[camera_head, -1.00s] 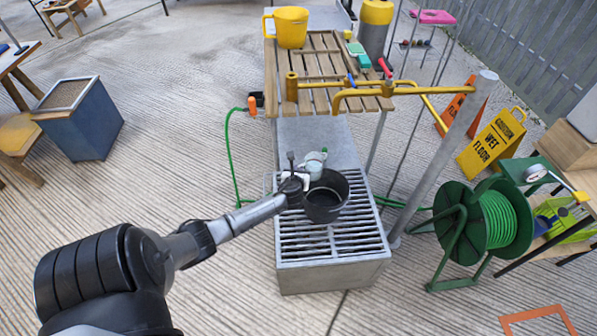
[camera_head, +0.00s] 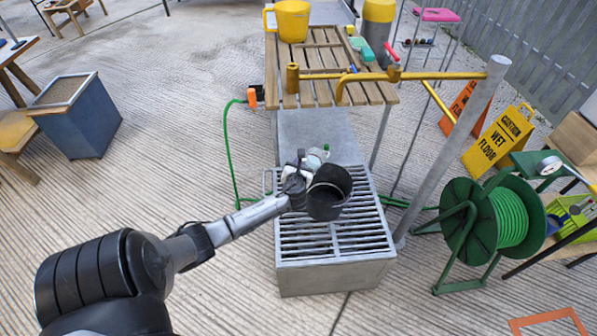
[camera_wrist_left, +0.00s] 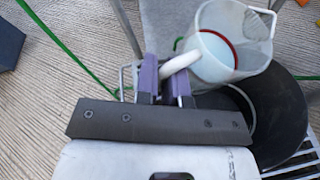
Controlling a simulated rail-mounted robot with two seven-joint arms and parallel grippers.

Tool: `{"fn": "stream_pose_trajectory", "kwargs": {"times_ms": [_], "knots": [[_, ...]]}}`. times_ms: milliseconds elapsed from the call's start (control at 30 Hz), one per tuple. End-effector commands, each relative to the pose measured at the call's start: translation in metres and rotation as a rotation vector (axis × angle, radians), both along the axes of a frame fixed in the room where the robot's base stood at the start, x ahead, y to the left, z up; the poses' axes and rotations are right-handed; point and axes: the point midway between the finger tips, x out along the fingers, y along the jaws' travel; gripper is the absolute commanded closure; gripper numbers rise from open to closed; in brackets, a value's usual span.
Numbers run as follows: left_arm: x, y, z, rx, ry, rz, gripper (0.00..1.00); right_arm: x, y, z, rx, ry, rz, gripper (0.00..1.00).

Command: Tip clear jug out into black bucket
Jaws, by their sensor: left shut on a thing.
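The clear jug (camera_wrist_left: 238,40) is tilted over the black bucket (camera_wrist_left: 285,110) in the left wrist view. It holds something pale, with a red ring showing inside. My left gripper (camera_wrist_left: 170,80) is shut on the jug's white handle. In the head view the jug (camera_head: 316,157) is at the bucket's upper left, partly hidden by my gripper (camera_head: 297,172). The black bucket (camera_head: 327,200) stands on the grated metal drain; its visible inside looks dark. How much is in the jug or bucket cannot be told. My right gripper is not in view.
The metal grate (camera_head: 335,245) has bare room in front of the bucket. A slatted wooden bench (camera_head: 320,92) with a yellow jug (camera_head: 290,20) stands behind. A yellow pipe (camera_head: 420,76) and grey post (camera_head: 450,150) rise at the right, near a green hose reel (camera_head: 470,225).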

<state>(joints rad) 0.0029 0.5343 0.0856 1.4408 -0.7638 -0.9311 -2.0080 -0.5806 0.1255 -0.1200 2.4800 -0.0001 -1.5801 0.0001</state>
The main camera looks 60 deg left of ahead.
Motion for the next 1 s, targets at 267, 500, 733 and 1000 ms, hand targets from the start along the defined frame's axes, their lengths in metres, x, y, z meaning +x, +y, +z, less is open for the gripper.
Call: {"fn": "stream_pose_trajectory", "kwargs": {"times_ms": [267, 500, 733, 1000], "knots": [[0.001, 0.0, 0.014, 0.171, 0.115, 0.0, 1.0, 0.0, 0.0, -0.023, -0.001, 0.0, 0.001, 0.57], [0.002, -0.002, 0.026, 0.297, 0.202, 0.0, 1.0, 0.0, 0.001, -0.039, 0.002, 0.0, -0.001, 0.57], [0.004, -0.005, 0.041, 0.405, 0.28, 0.001, 1.0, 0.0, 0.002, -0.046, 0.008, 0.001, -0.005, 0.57], [0.006, -0.009, 0.052, 0.508, 0.354, 0.0, 1.0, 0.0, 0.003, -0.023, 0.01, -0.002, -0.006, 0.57]]}}
